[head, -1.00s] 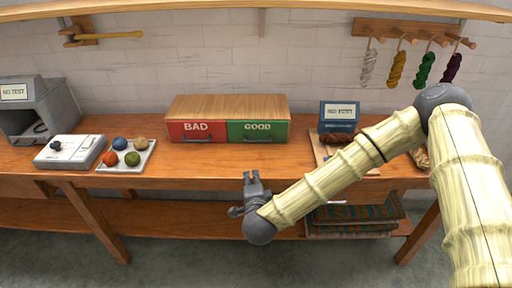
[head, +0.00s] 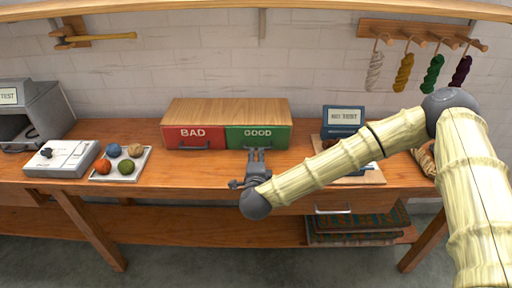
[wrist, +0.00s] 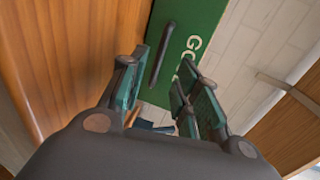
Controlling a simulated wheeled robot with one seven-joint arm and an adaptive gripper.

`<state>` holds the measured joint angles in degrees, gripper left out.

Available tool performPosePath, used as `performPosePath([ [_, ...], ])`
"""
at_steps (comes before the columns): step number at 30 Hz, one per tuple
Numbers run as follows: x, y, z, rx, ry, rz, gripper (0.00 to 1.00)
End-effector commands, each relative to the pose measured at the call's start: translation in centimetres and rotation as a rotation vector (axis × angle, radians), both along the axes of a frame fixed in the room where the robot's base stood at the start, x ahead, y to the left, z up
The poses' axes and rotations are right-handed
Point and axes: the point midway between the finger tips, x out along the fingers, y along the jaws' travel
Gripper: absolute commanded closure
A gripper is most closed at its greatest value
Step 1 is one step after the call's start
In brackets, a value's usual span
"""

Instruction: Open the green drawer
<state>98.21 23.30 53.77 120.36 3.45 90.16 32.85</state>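The green drawer (head: 258,134), marked GOOD, is the right half of a wooden-topped box on the bench. Its front looks flush with the red drawer beside it, so it appears closed. Its dark bar handle (wrist: 162,55) shows in the wrist view, and my gripper mostly covers it in the head view. My gripper (head: 256,153) is just in front of the green drawer. In the wrist view my gripper (wrist: 164,72) is open, with the handle seen between and just beyond the spread fingers. I cannot tell if they touch it.
The red drawer (head: 194,137), marked BAD, adjoins on the left. A tray (head: 101,176) of coloured balls and a white device (head: 62,158) stand further left. A blue display (head: 343,117) stands to the right, behind my arm. The bench in front of the red drawer is clear.

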Motion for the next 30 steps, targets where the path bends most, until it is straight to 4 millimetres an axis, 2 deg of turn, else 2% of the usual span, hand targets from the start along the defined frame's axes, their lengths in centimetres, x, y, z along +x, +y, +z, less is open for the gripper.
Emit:
performPosePath([
  [6,3.6,0.0,-0.7,-0.001,0.001,-0.002,0.68],
  [13,6.4,0.1,-1.3,-0.002,0.0,0.001,0.68],
  [18,7.3,0.1,-1.5,-0.002,0.0,0.002,0.68],
  [27,7.5,0.1,-1.6,-0.001,0.001,0.002,0.68],
  [28,7.5,0.1,-1.6,-0.001,0.001,0.002,0.7],
  [30,7.5,0.1,-1.6,-0.001,0.001,0.002,0.83],
])
